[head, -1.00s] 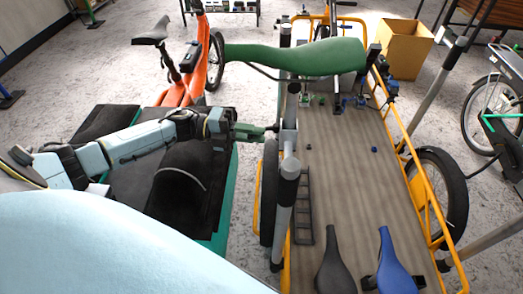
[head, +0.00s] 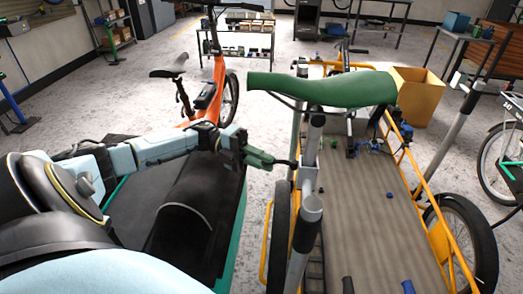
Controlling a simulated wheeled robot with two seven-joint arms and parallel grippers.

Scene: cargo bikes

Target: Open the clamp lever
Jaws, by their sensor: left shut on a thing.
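My left arm reaches in from the left, and my left gripper (head: 278,162) is at the upright grey repair stand post (head: 307,172). Its green fingers are shut on a small dark part at the side of the clamp on that post, which looks like the clamp lever; fingers and arm hide most of it. My right gripper is not in view.
An orange-railed cargo bed (head: 380,225) with small loose parts lies right of the post. A cardboard box (head: 417,96) stands behind it. An orange bike (head: 215,85) stands behind my left arm. Wheels (head: 280,235) flank the bed.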

